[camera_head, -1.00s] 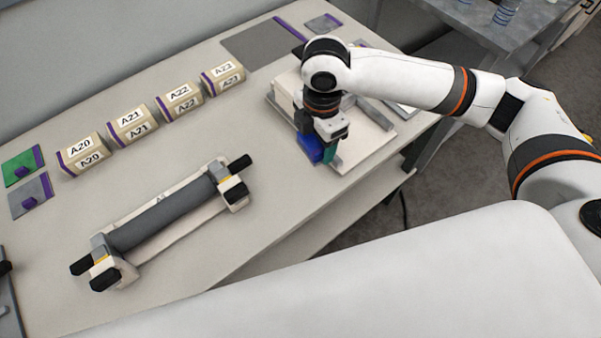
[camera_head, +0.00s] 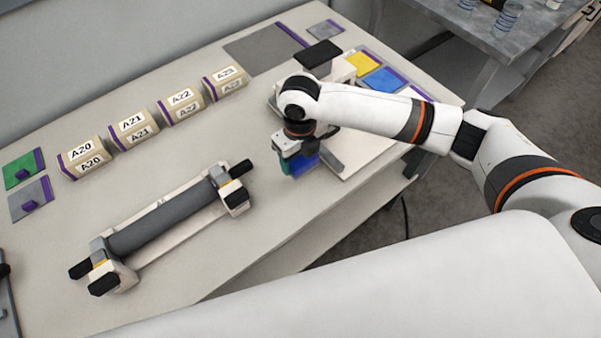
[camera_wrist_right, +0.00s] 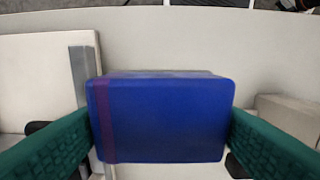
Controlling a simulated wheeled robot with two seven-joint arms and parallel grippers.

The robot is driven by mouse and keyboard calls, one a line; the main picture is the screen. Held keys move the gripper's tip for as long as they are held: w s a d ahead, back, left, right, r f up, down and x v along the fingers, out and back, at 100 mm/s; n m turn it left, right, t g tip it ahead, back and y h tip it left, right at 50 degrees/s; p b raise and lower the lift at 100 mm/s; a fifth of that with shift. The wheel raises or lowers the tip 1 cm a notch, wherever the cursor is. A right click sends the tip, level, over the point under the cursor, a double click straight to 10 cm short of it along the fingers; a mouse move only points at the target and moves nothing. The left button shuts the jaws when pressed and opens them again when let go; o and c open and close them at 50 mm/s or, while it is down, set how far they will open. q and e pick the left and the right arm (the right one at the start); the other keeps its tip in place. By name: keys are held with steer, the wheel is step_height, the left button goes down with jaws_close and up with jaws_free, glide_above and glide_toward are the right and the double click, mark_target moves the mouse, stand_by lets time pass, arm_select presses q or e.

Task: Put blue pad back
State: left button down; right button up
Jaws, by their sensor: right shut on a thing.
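The blue pad (camera_head: 305,160) is a small blue block, held upright in my right gripper (camera_head: 299,166). In the right wrist view the pad (camera_wrist_right: 165,118) sits between the two green fingers of the right gripper (camera_wrist_right: 160,130), with a purple stripe near its left side. The gripper is over the near left edge of a white board-like fixture (camera_head: 369,152); I cannot tell whether the pad touches anything below. A flat blue square with a purple edge (camera_head: 383,79) lies on the table at the right, next to a yellow one (camera_head: 361,64). My left gripper is not in view.
A grey roller on a white cradle (camera_head: 160,218) lies left of the gripper. Several labelled tan blocks (camera_head: 134,129) stand in a row behind it. A green square (camera_head: 22,170) and grey square (camera_head: 30,198) lie at far left. The table between is clear.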

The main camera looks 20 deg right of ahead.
mark_target(300, 172)
step_height(300, 172, down, 6)
steer(key=shift+f+p, duration=0.15)
steer(key=shift+p, duration=0.2)
steer(key=shift+f, duration=0.25)
steer(key=shift+f, duration=0.1)
steer(key=shift+f, duration=0.1)
steer(key=o, duration=0.9)
steer(key=shift+o, duration=0.2)
steer(key=shift+r, duration=0.3)
step_height(300, 172, up, 12)
steer(key=shift+f+b, duration=0.1)
steer(key=shift+b, duration=0.8)
